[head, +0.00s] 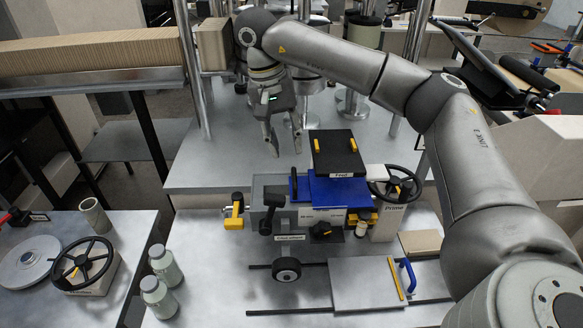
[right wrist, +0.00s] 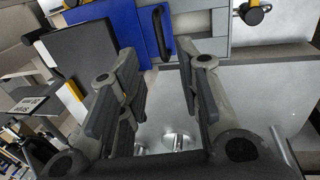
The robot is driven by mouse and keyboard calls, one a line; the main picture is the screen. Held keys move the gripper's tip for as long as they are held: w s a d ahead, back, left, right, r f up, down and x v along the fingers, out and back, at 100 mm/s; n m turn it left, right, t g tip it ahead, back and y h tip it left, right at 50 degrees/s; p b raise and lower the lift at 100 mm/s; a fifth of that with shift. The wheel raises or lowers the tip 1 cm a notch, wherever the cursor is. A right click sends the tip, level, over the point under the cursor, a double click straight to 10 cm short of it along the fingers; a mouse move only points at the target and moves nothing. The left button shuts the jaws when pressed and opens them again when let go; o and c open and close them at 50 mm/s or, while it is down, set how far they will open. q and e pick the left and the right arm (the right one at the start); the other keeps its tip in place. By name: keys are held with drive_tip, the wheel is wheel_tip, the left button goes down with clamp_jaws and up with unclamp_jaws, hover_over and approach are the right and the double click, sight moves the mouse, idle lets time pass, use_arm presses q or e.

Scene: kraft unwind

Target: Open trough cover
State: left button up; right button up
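A blue cover (head: 338,192) sits on the grey machine (head: 268,190) in the middle of the head view; I take it to be the trough cover. In the right wrist view the blue cover (right wrist: 118,32) has a black bar handle (right wrist: 162,32) near its edge. A black square plate (head: 338,158) with two yellow grips and a small label stands above the blue cover and hides part of it. My right gripper (head: 286,143) points down, left of the black plate and behind the machine. Its fingers (right wrist: 154,88) are apart, with nothing between them. My left gripper is not in view.
A black handwheel (head: 397,184) stands right of the blue cover. A flat grey plate (head: 362,285) with a yellow bar and a blue handle lies in front. Bottles (head: 159,297) and another handwheel (head: 84,264) are at left. The grey deck (head: 215,165) under my right gripper is mostly clear.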

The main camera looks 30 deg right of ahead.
sight(294, 174)
drive_tip(key=f, duration=0.2)
drive_tip(key=d+f+p, duration=0.1)
drive_tip(key=f, duration=0.5)
drive_tip(key=shift+s+d+p, duration=0.2)
drive_tip(key=shift+s+p, duration=0.15)
drive_tip(key=shift+s, duration=0.05)
clamp_jaws()
